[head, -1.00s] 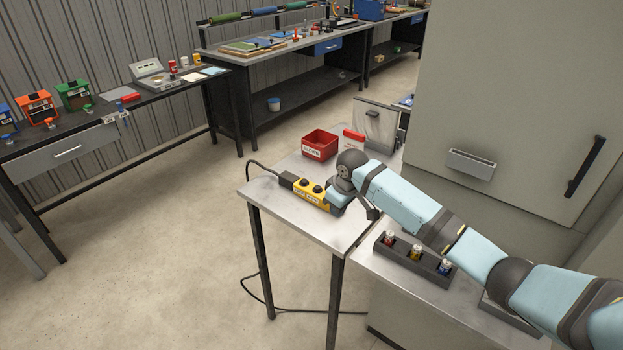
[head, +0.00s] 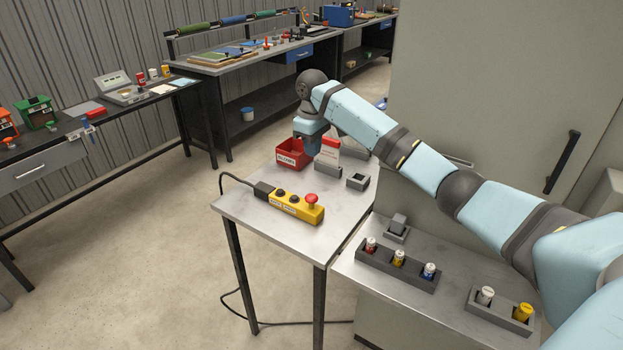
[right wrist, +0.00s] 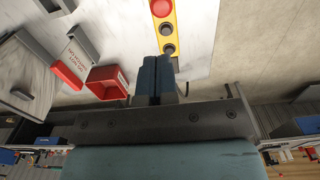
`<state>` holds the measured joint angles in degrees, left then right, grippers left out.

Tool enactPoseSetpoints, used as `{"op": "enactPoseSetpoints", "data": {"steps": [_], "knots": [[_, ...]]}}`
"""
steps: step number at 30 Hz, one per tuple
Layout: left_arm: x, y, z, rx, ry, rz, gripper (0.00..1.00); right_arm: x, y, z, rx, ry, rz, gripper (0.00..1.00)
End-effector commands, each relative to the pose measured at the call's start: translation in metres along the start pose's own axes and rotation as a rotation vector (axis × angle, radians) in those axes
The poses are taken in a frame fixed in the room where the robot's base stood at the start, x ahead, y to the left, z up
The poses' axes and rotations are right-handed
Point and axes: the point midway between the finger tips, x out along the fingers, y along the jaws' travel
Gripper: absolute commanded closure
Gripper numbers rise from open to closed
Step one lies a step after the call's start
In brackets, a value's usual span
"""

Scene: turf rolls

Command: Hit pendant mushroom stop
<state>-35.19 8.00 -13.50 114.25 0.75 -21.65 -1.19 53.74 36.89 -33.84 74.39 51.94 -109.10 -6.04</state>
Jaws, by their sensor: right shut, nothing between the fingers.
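The yellow pendant (head: 297,208) lies on the metal table, with a dark cable at its left end. Its red mushroom stop (head: 311,200) is at the right end, beside two dark buttons. I cannot tell whether the stop is pressed in. My right gripper (head: 310,152) is raised behind the pendant, pointing down near the red bin, and touches neither pendant nor stop. In the right wrist view, the closed fingers (right wrist: 157,72) are empty. There the red stop (right wrist: 162,7) shows at the top edge and the yellow body (right wrist: 178,22) beyond the fingertips. My left gripper is out of view.
A red bin (head: 285,157), a red-and-white sign and a small grey holder (head: 358,182) stand behind the pendant. A dark rack (head: 376,263) with several small capped containers is on the nearer surface. The table's left front corner is clear.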

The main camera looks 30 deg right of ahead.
Motion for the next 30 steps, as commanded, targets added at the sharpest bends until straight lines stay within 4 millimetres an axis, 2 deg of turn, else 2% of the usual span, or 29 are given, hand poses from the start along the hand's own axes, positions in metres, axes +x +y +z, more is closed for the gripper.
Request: {"op": "enactPoseSetpoints", "data": {"steps": [5,12,18,24,30], "knots": [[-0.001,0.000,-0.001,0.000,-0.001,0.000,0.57,0.024,0.000,0.001,0.000,-0.003,-0.001,1.00],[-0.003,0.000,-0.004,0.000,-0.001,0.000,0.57,0.075,-0.001,0.001,0.001,-0.004,-0.001,1.00],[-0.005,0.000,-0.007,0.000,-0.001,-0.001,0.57,0.112,0.000,0.001,0.001,-0.003,0.000,1.00],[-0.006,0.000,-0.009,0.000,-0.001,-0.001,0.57,0.133,0.000,0.001,0.000,-0.002,0.000,1.00],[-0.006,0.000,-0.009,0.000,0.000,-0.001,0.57,0.138,0.000,0.001,0.000,0.000,0.001,1.00]]}}
